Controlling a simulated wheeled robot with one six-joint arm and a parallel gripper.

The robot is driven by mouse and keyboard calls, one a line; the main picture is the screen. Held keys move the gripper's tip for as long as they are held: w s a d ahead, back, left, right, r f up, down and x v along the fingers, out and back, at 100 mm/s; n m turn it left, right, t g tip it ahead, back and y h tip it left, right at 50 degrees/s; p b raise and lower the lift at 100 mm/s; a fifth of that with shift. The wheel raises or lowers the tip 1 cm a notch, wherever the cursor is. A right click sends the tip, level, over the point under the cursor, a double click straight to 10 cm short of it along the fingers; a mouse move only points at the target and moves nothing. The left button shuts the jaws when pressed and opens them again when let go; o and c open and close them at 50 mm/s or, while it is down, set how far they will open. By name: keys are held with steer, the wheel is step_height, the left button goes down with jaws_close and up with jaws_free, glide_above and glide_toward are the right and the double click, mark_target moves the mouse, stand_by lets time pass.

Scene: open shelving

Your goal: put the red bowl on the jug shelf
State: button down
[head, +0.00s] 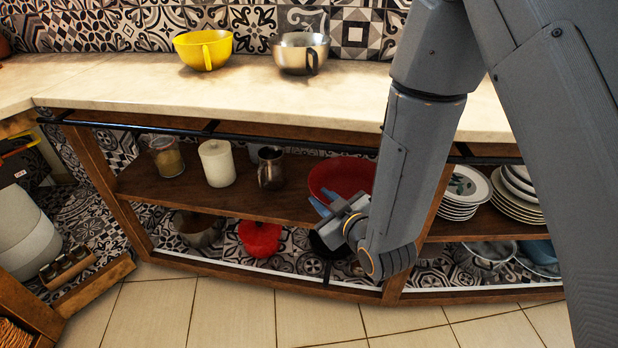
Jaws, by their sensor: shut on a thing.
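The red bowl (340,174) is at the right end of the middle shelf (230,198), the one that holds a dark metal jug (271,168). My gripper (324,203) is at the front of this shelf, shut on the bowl's near rim. My forearm hides the bowl's right side. I cannot tell whether the bowl's base touches the shelf board or hangs just above it.
A white canister (217,163) and a glass jar (166,157) stand left of the jug. A red pot (261,238) is on the bottom level. Plates (461,190) are stacked right of the wooden upright. A black rail (250,139) runs under the countertop.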

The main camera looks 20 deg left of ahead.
mark_target(332, 162)
steer(key=w+a, duration=0.1)
steer(key=w, duration=0.4)
steer(key=w+a, duration=0.1)
steer(key=w, duration=0.4)
steer(key=w+a, duration=0.2)
steer(key=w, duration=0.3)
steer(key=shift+b, duration=0.4)
steer(key=shift+s+d+f, duration=0.1)
steer(key=shift+s+f, duration=0.05)
steer(key=shift+f, duration=0.8)
step_height(332, 162, down, 5)
steer(key=shift+r+b, duration=0.1)
steer(key=shift+b, duration=0.35)
steer(key=shift+w, duration=0.2)
steer(key=shift+f, duration=0.3)
steer(key=c, duration=1.6)
jaws_free()
steer(key=shift+o, duration=0.2)
